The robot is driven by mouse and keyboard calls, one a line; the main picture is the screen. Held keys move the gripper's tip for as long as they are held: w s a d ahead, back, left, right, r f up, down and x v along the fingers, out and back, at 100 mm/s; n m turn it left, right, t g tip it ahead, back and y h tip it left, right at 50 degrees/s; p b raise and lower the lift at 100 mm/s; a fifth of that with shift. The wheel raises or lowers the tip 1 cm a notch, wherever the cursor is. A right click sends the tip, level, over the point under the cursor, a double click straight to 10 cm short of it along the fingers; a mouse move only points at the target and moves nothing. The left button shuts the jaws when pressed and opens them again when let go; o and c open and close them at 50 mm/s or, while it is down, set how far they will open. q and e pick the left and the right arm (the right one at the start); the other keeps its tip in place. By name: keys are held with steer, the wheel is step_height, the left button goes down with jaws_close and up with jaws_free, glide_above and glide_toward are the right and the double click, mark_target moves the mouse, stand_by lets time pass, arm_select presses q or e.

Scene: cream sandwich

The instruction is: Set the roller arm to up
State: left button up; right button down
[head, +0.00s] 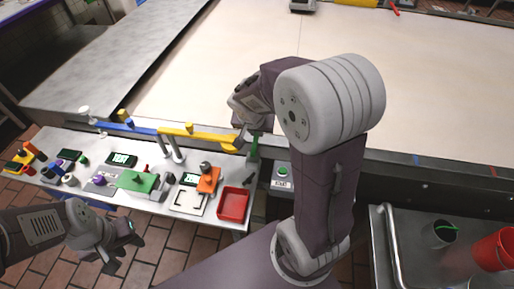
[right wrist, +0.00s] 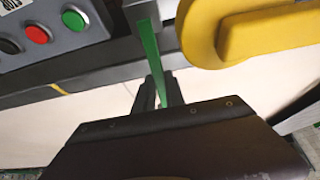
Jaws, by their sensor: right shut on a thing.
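A thin green lever (head: 254,147) stands at the near edge of the big pale surface, just right of a yellow bar. I cannot tell for sure whether it belongs to the roller arm. My right gripper (head: 244,138) is at this lever. In the right wrist view the green lever (right wrist: 151,55) runs between the dark fingers (right wrist: 152,98), which are shut on it. The yellow bar (head: 212,136) also shows close beside it in the right wrist view (right wrist: 245,28). My left gripper (head: 122,252) is open and empty, low at the left, away from the lever.
A control box (head: 282,187) with a green button is right of the lever; red and green buttons (right wrist: 75,20) show in the right wrist view. A white bench (head: 120,208) holds several small devices and a red tray (head: 233,204). The pale surface (head: 430,90) is mostly clear.

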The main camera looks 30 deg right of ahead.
steer(key=b, duration=0.4)
steer(key=shift+s+a+t+h, duration=0.2)
steer(key=shift+t+h, duration=0.2)
arm_select(q)
step_height(320, 180, down, 7)
steer(key=b, duration=0.1)
arm_select(e)
steer(key=shift+s+r, duration=0.1)
steer(key=shift+r, duration=0.35)
arm_select(q)
steer(key=shift+f, duration=0.1)
arm_select(e)
steer(key=shift+t, duration=0.3)
steer(key=c, duration=1.4)
jaws_free()
steer(key=shift+r, duration=0.1)
steer(key=shift+a+r, duration=0.1)
arm_select(q)
steer(key=shift+r+p, duration=0.45)
steer(key=shift+r, duration=0.1)
arm_select(e)
steer(key=v, duration=0.8)
steer(key=shift+s+a+r, duration=0.2)
steer(key=shift+a+r, duration=0.05)
